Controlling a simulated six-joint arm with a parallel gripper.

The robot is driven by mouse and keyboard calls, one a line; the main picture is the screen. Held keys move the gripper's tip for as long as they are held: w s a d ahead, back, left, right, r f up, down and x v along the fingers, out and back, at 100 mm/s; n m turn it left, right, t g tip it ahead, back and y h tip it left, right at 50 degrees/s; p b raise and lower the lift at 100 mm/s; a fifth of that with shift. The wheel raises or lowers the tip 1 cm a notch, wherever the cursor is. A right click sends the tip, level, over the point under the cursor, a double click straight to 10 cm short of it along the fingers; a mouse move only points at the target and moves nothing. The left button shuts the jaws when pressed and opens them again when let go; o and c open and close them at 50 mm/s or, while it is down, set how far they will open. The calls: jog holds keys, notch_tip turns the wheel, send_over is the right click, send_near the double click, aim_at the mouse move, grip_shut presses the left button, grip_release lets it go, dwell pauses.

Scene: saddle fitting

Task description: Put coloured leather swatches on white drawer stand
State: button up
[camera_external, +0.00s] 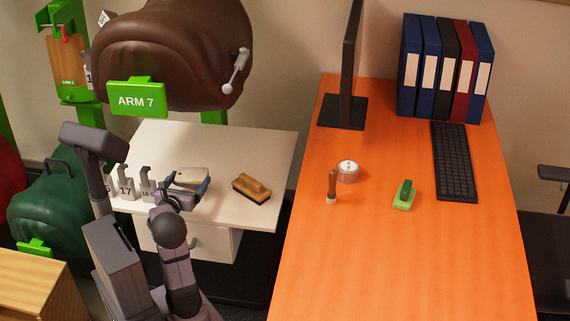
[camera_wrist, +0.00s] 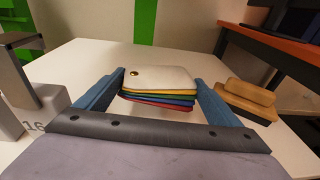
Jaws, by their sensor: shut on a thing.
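The coloured leather swatches (camera_wrist: 160,88) are a small stack, cream on top with yellow, green, blue and red layers beneath and a brass rivet at one corner. My gripper (camera_wrist: 158,95) is shut on the stack, with a blue finger at each side of it. In the external view the swatches (camera_external: 192,176) are at my gripper (camera_external: 186,188), over the white drawer stand (camera_external: 230,150). I cannot tell whether the stack touches the stand's top. My wrist partly hides the stand's front.
A wooden brush (camera_external: 251,189) lies on the stand to the right of the swatches. Numbered grey metal pieces (camera_external: 136,188) stand at the left. A brown saddle (camera_external: 175,55) hangs above the back. The orange desk (camera_external: 400,260) is to the right. The stand's back area is clear.

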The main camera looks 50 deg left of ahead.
aim_at(183, 181)
jog(key=shift+f+b, duration=1.3)
jog(key=shift+f, duration=1.3)
jog(key=shift+f, duration=0.2)
jog(key=o, duration=0.9)
jog(key=shift+o, duration=0.2)
jog(key=shift+r, duration=0.2)
jog(key=b+v, duration=0.2)
jog(key=b, duration=0.1)
jog(key=shift+f+b, duration=0.2)
jog(key=shift+b, duration=0.15)
jog(key=r+p, duration=0.4)
jog(key=r, duration=0.1)
jog(key=shift+s+d+r, duration=0.2)
jog(key=shift+s+d, duration=0.15)
jog(key=shift+r+p, duration=1.1)
jog(key=shift+p, duration=0.15)
